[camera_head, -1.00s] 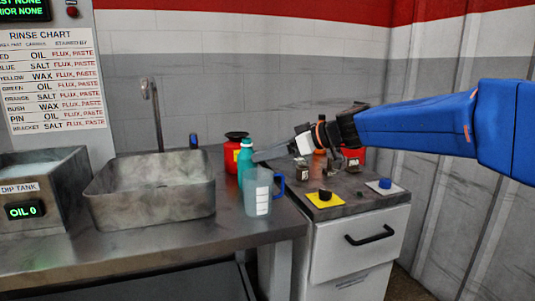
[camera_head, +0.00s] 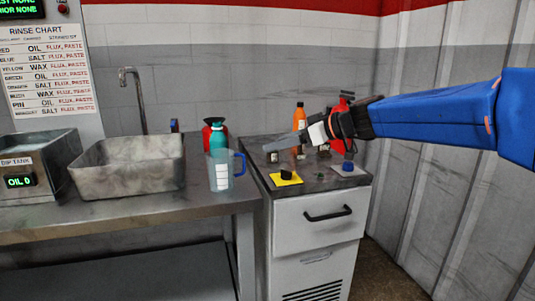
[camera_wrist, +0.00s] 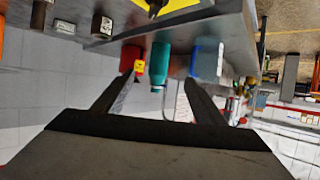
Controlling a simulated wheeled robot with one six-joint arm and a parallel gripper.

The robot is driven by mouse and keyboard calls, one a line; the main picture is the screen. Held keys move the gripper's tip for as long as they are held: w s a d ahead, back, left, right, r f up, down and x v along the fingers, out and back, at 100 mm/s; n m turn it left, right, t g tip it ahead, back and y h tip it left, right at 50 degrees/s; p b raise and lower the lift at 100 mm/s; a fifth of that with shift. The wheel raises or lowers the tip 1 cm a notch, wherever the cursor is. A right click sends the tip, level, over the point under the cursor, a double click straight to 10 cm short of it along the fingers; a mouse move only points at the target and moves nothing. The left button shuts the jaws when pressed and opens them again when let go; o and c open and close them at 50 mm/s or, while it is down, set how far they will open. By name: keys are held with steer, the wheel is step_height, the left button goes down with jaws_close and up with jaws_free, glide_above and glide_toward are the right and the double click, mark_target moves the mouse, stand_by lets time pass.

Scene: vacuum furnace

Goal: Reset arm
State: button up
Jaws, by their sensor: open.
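My arm reaches in from the right in the head view, over the grey cabinet top. My gripper (camera_head: 276,146) points left, above the back of the cabinet, with its jaws apart and nothing seen between them. In the wrist view my gripper (camera_wrist: 158,84) shows two dark, spread fingers. That view is upside down. Beyond the fingers are a red container (camera_wrist: 131,55), a teal bottle (camera_wrist: 160,62) and a clear blue measuring jug (camera_wrist: 207,60). The jug (camera_head: 219,171) and teal bottle (camera_head: 218,138) also stand on the counter in the head view.
A metal sink (camera_head: 128,171) and dip tank (camera_head: 40,160) are at left. The cabinet top holds an orange bottle (camera_head: 299,118), a red extinguisher-like item (camera_head: 340,118), a yellow pad (camera_head: 285,180) and a blue-topped piece (camera_head: 347,166), partly behind my arm. A corrugated wall is at right.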

steer(key=s+d+f+m+h, duration=0.4)
steer(key=s+d+f, duration=0.4)
steer(key=s, duration=0.3)
steer(key=s+d+f+m+g+h, duration=0.1)
steer(key=s+d+f+m+h, duration=0.3)
steer(key=s+d+f, duration=0.4)
steer(key=s+d+f+m+h, duration=0.3)
steer(key=s+d+f, duration=0.5)
steer(key=s, duration=0.8)
steer(key=shift+d+f+m+g+h, duration=0.3)
steer(key=shift+m+h, duration=0.1)
steer(key=shift+m, duration=0.2)
